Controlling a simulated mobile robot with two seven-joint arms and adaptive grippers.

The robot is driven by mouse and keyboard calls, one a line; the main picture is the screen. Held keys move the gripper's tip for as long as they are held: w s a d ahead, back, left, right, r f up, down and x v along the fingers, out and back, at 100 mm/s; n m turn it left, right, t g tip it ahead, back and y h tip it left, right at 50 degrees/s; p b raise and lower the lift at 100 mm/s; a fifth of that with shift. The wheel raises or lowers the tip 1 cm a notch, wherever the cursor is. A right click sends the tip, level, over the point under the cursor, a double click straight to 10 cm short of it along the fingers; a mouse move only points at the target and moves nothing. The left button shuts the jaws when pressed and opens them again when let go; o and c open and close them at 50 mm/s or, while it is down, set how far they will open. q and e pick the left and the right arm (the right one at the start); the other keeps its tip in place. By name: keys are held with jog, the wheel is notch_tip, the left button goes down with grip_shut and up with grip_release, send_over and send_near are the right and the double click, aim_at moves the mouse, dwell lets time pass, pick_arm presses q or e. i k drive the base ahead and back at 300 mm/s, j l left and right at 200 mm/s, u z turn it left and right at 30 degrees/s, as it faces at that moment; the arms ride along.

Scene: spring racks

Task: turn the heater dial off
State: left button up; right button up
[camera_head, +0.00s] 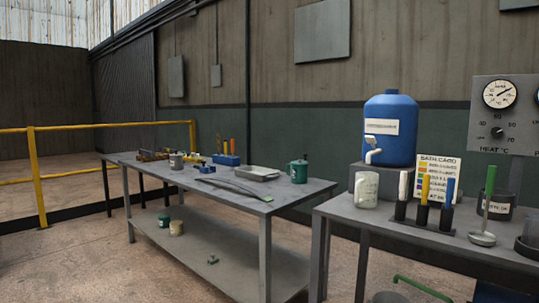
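The heater panel (478,118) is a grey plate at the right edge of the head view. It carries a round white gauge (499,94) at the top. Below the gauge is a small dark heater dial (497,132) with marks around it and a "HEAT °C" label under it. The dial's exact setting is too small to tell. The panel is cut off by the right edge of the picture. Neither of my grippers shows in this view.
A near table (340,209) at the right holds a blue water jug (389,132), a white mug (366,189), a rack of coloured handles, a sign and a green-handled ladle (486,205). A longer workbench (290,192) stands left of it. Yellow railing (37,177) is far left.

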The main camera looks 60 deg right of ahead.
aim_at(496, 133)
jog(key=i+z, duration=0.1)
jog(key=z, duration=0.65)
jog(key=i+j+z, duration=0.1)
jog(key=z, duration=0.3)
jog(key=i+j+z, duration=0.1)
jog(key=z, duration=2.05)
